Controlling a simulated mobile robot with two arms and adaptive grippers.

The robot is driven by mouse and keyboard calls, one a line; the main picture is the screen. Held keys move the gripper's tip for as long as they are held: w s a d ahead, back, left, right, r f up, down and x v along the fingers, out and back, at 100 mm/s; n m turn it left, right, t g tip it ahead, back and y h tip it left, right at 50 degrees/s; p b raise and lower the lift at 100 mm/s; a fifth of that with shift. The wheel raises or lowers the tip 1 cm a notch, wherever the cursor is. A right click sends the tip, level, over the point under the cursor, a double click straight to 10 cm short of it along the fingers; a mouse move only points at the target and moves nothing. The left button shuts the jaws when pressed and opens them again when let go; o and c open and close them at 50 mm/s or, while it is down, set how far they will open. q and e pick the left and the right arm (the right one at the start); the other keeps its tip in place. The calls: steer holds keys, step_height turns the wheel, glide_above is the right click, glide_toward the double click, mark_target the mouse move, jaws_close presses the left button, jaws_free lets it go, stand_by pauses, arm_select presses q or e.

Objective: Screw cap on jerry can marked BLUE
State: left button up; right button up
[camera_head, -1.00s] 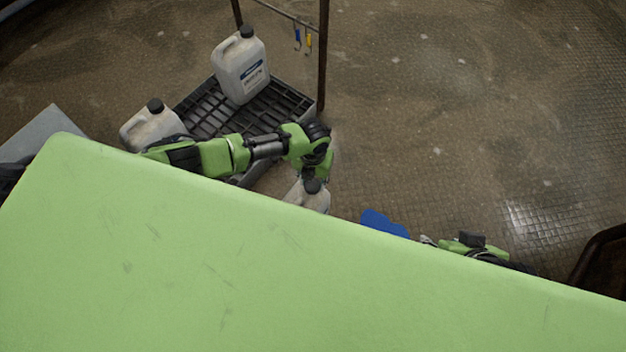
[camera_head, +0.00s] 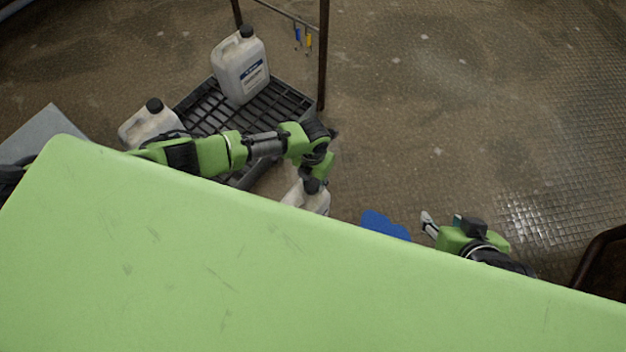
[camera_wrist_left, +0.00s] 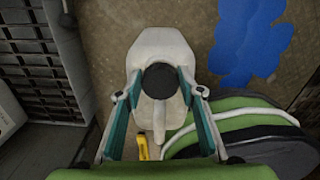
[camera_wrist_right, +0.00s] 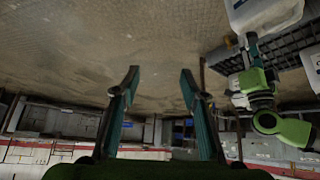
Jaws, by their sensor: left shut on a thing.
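A white jerry can (camera_head: 316,202) with a black cap (camera_wrist_left: 160,80) stands on the floor by the grate, partly hidden by my green body in the head view. It also shows from above in the left wrist view (camera_wrist_left: 160,42). My left gripper (camera_wrist_left: 160,84) is shut on the black cap, one finger on each side. The cap sits over the can's neck; I cannot tell how tightly. I see no legible BLUE mark on this can. My right gripper (camera_wrist_right: 160,76) is open and empty, out to the right of the can (camera_head: 430,225).
Two more capped white cans, one upright (camera_head: 240,75) and one at left (camera_head: 150,126), are by the black grate (camera_head: 290,100). A blue patch (camera_head: 385,225) lies on the floor. Blue and yellow tags hang from a rail (camera_head: 290,12).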

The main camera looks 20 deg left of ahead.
arm_select(q)
steer(key=shift+s+a+f+m+b, duration=0.2)
steer(key=shift+m+b, duration=0.1)
steer(key=shift+m, duration=1.2)
steer(key=shift+m+b, duration=0.6)
steer(key=shift+m, duration=0.3)
steer(key=shift+m+b, duration=0.3)
steer(key=shift+b, duration=0.05)
steer(key=shift+m+b, duration=0.35)
steer(key=shift+m, duration=0.05)
arm_select(e)
steer(key=w+a+r+t+y, duration=0.1)
steer(key=w+a+r+t, duration=0.1)
steer(key=w+r+t, duration=0.2)
steer(key=w+a+r+t+y, duration=0.1)
steer(key=w+a+r+t, duration=0.1)
steer(key=w+r+t, duration=0.2)
steer(key=shift+w+a+r+t, duration=0.35)
steer(key=shift+w+r, duration=1.2)
steer(key=shift+r, duration=1.25)
arm_select(q)
steer(key=o, duration=1.4)
steer(key=shift+w+d+r, duration=0.1)
steer(key=shift+d, duration=0.1)
